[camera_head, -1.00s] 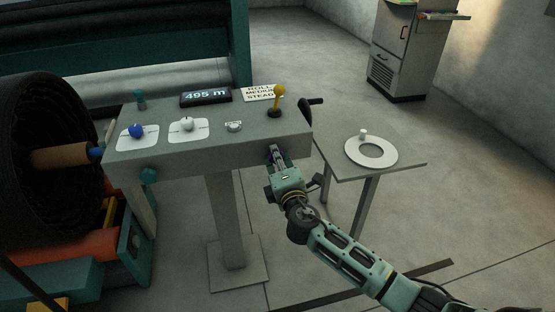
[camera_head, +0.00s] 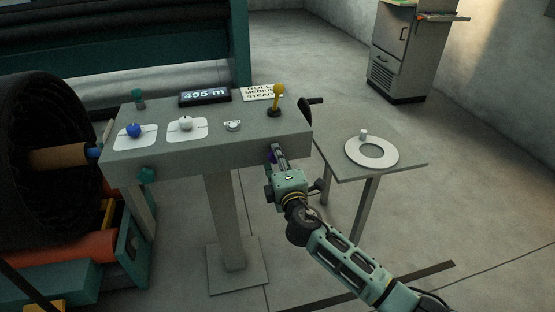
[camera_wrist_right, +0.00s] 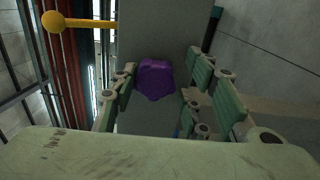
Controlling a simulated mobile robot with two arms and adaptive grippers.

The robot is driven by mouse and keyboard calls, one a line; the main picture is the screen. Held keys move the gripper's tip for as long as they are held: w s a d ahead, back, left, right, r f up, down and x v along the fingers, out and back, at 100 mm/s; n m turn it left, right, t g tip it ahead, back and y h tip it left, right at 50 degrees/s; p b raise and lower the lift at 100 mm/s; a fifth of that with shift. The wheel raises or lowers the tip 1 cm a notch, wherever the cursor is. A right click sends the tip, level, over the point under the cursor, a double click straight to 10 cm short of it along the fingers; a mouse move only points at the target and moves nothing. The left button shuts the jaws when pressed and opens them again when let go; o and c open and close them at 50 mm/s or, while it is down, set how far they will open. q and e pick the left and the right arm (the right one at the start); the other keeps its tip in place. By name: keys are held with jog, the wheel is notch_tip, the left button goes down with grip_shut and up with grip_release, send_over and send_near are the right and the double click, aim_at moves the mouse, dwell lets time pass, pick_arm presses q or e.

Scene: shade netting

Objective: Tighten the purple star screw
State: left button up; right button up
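The purple star screw (camera_wrist_right: 155,79) is on the front face of the grey console (camera_head: 205,153), near its right end. In the head view the screw (camera_head: 271,156) is mostly hidden by my right gripper (camera_head: 278,156). My left gripper is not in view.
The console top carries a blue knob (camera_head: 135,130), a white knob (camera_head: 186,124), a yellow-topped lever (camera_head: 278,91) and a display (camera_head: 205,96) reading 495 m. A side table (camera_head: 405,166) with a white ring (camera_head: 388,157) stands right. A large black roll (camera_head: 45,125) is at left.

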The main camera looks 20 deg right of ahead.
jog(key=shift+r, duration=0.2)
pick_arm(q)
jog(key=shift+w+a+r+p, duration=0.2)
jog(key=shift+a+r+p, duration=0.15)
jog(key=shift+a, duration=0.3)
pick_arm(e)
jog(key=s, duration=0.3)
jog(key=shift+a+r, duration=0.1)
jog(key=shift+a, duration=0.05)
jog(key=shift+w, duration=0.1)
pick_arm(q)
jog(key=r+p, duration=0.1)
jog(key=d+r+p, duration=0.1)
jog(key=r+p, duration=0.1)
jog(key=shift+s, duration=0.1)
pick_arm(e)
jog(key=n, duration=0.5)
jog(key=shift+n, duration=0.4)
